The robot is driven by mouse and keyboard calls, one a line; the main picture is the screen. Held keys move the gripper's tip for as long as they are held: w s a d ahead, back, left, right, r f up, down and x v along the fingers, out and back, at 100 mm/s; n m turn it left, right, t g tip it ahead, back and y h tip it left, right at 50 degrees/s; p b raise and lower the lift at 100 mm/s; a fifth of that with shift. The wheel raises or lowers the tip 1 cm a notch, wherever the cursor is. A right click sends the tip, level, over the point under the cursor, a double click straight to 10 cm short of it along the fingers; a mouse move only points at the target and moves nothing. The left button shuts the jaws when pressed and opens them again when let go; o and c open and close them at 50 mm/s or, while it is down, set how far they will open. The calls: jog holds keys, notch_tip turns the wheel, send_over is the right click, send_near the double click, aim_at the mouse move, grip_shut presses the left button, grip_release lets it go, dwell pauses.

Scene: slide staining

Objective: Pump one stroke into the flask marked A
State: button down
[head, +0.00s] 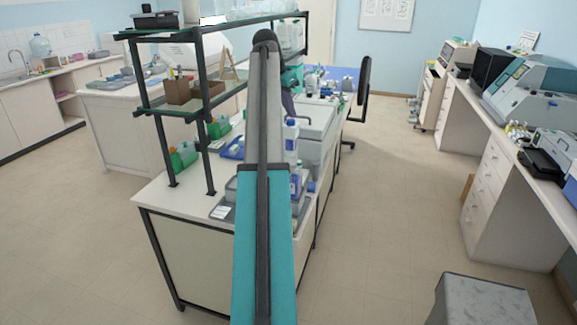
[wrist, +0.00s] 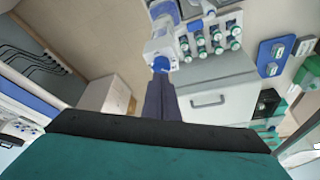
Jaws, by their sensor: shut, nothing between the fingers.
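In the wrist view my gripper (wrist: 160,80) shows as dark fingers closed together, with nothing held. Just beyond the fingertips is a white bottle-like item with a blue end (wrist: 161,63), perhaps a pump dispenser. The tips overlap or nearly meet the blue end in the picture; I cannot tell whether they touch. In the head view a white bottle with a blue cap (head: 291,140) stands on the bench, partly behind my arm. My arm hides much of the bench there. I cannot make out a flask marked A in either view.
Several teal-capped bottles (wrist: 214,40) stand beside a pale box with a handle (wrist: 216,100). In the head view a shelf frame (head: 203,110) rises from the island bench (head: 190,198).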

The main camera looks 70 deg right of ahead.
jog(key=shift+r, duration=0.1)
dwell(0.3)
jog(key=shift+r+p, duration=1.15)
jog(key=shift+r, duration=1.25)
